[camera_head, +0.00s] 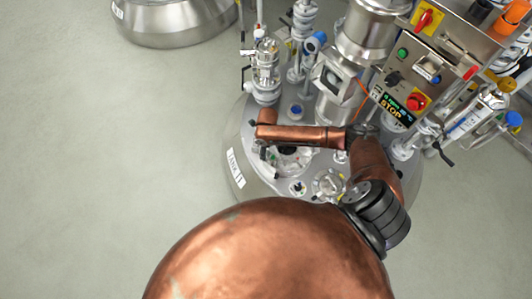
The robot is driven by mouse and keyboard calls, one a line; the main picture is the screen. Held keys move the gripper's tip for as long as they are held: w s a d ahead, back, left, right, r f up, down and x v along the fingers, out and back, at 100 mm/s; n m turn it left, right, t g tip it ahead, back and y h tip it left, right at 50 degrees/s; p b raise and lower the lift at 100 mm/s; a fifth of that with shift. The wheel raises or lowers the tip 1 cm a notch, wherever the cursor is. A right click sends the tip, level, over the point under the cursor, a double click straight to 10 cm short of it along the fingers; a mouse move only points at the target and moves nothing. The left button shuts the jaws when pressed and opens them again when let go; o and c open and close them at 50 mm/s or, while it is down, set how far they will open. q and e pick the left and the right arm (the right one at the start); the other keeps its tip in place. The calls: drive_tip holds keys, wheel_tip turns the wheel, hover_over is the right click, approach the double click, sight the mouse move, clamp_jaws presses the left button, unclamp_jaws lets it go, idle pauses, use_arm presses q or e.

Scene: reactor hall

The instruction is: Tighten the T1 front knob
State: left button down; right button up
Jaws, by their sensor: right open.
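The tank lid (236,140) carries a white label (236,168) on its near left rim, which seems to end in T1. A round glass port (292,160) sits on the lid, partly covered by my copper right arm. My right gripper (268,152) is small in this view, at the port's left edge beneath the end of the arm. It is open. The front knob cannot be told apart from the dark small parts around the port and gripper; contact cannot be judged. My left gripper is not in view.
A control box (410,75) with a lit STOP display stands at the lid's back right. Steel pipes and a valve column (266,65) rise behind the port. Another steel vessel (180,25) stands at the top left. Bare floor (90,150) fills the left.

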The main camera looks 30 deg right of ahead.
sight(267, 153)
wheel_tip(267, 153, down, 3)
drive_tip(key=shift+r, duration=0.2)
drive_tip(key=shift+f, duration=0.55)
drive_tip(key=c, duration=0.5)
drive_tip(key=shift+c, duration=0.4)
drive_tip(key=c, duration=0.3)
drive_tip(key=shift+c, duration=1.4)
drive_tip(key=shift+r, duration=0.1)
drive_tip(key=m+p, duration=0.1)
drive_tip(key=m, duration=0.2)
drive_tip(key=shift+m, duration=0.3)
drive_tip(key=m+p, duration=0.1)
drive_tip(key=m, duration=0.1)
drive_tip(key=shift+m, duration=0.4)
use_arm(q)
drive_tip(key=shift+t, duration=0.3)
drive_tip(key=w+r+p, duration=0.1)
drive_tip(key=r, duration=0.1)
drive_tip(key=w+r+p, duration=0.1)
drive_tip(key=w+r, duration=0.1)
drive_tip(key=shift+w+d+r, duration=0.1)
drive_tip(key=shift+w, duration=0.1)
use_arm(e)
drive_tip(key=m, duration=0.5)
drive_tip(key=shift+w+m, duration=0.1)
drive_tip(key=shift+m, duration=0.6)
